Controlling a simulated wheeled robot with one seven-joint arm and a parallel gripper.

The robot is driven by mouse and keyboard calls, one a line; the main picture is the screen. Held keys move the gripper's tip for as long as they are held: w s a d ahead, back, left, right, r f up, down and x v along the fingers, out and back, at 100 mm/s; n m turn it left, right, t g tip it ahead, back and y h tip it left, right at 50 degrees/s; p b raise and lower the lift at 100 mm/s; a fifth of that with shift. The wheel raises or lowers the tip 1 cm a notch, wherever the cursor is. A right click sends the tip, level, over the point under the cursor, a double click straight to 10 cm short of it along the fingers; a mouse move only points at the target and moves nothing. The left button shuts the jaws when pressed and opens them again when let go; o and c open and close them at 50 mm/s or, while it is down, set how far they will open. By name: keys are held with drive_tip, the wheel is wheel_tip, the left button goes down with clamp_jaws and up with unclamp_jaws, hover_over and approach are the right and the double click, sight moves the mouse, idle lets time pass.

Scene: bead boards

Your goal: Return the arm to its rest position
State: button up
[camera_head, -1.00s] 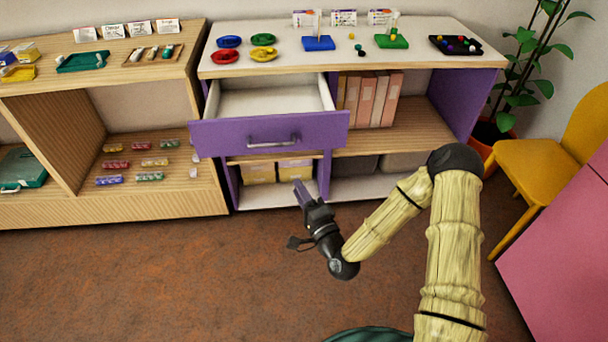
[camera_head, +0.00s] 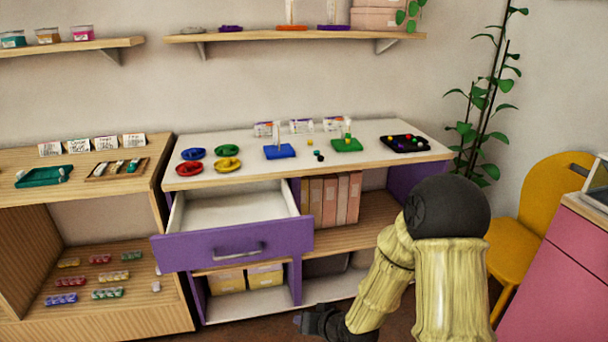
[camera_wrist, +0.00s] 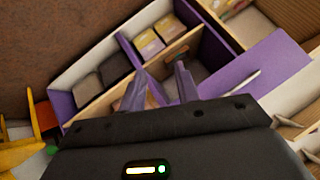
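My gripper (camera_head: 300,320) is low in the head view, in front of the purple and white cabinet and partly cut off by the bottom edge. In the wrist view its two purple fingers (camera_wrist: 160,72) stand apart with nothing between them, so it is open and empty. My arm bends down at the lower right of the head view. The purple drawer (camera_head: 232,246) is pulled out and looks empty inside. It lies above and left of my gripper in the head view.
The cabinet top (camera_head: 378,130) holds coloured dishes, a blue board (camera_head: 279,151), a green board (camera_head: 346,145) and a black tray (camera_head: 404,143). A yellow chair (camera_head: 545,215) and a pink cabinet (camera_head: 555,270) stand at the right. A plant (camera_head: 480,130) stands behind.

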drive_tip(key=s+d+r+g+h, duration=0.55)
drive_tip(key=s+d+r, duration=0.45)
drive_tip(key=s+d, duration=0.4)
wheel_tip(320, 180, up, 27)
drive_tip(key=p, duration=2.6)
drive_tip(key=shift+p, duration=0.35)
drive_tip(key=shift+f+t, duration=0.15)
drive_tip(key=shift+t, duration=0.1)
